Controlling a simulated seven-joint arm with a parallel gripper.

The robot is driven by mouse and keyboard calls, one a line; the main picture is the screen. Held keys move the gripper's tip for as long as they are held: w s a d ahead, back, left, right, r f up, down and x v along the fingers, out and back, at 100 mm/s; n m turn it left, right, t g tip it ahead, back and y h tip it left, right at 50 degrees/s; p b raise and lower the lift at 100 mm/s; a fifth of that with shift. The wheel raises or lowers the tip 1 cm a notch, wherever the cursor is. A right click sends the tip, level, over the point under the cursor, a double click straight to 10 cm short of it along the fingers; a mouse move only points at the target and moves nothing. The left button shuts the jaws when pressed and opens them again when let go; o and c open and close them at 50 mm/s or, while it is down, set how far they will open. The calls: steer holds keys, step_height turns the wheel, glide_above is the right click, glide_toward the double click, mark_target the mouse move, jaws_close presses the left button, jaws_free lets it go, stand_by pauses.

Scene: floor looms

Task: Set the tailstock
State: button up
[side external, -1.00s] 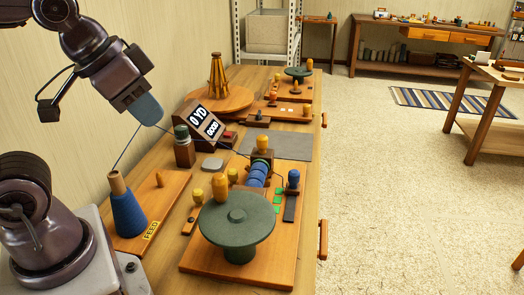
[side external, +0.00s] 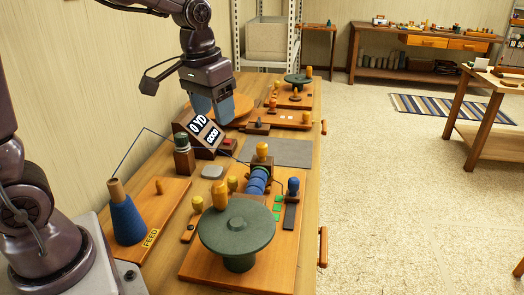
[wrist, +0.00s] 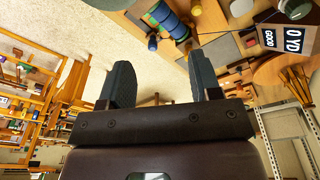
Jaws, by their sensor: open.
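My gripper (side external: 212,112) is open and empty, fingers pointing down, above the bench behind the display; its fingers (wrist: 160,68) stand apart in the wrist view. The near winding station has a blue spool (side external: 258,181), a dark post with a yellow knob (side external: 263,149) behind it, and a blue-knobbed lever (side external: 292,181) on a dark slide at right. A green handwheel (side external: 237,222) with an orange handle stands in front. In the wrist view, the spool (wrist: 165,18) and blue knob (wrist: 152,43) show at the top. No label shows which part is the tailstock.
A display (side external: 202,130) reads 0 YD and GOOD. A blue yarn cone (side external: 126,217) stands on the FEED board at left. A thread runs over a thin rod. A second station (side external: 298,81) is at the far end. The grey mat (side external: 277,152) is bare.

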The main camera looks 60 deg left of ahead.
mark_target(262, 143)
steer(key=w+a+f+n, duration=0.2)
steer(key=w+a, duration=0.1)
steer(key=w, duration=0.3)
steer(key=w+a+f+n+g, duration=0.1)
steer(key=w+a+f+n, duration=0.1)
steer(key=w, duration=0.3)
steer(key=w+a+f+n, duration=0.2)
steer(key=w+a+f, duration=0.2)
steer(key=w, duration=0.2)
steer(key=shift+w+a+g, duration=0.35)
steer(key=shift+g, duration=0.05)
step_height(262, 143, down, 12)
steer(key=shift+f, duration=0.1)
steer(key=shift+c, duration=0.2)
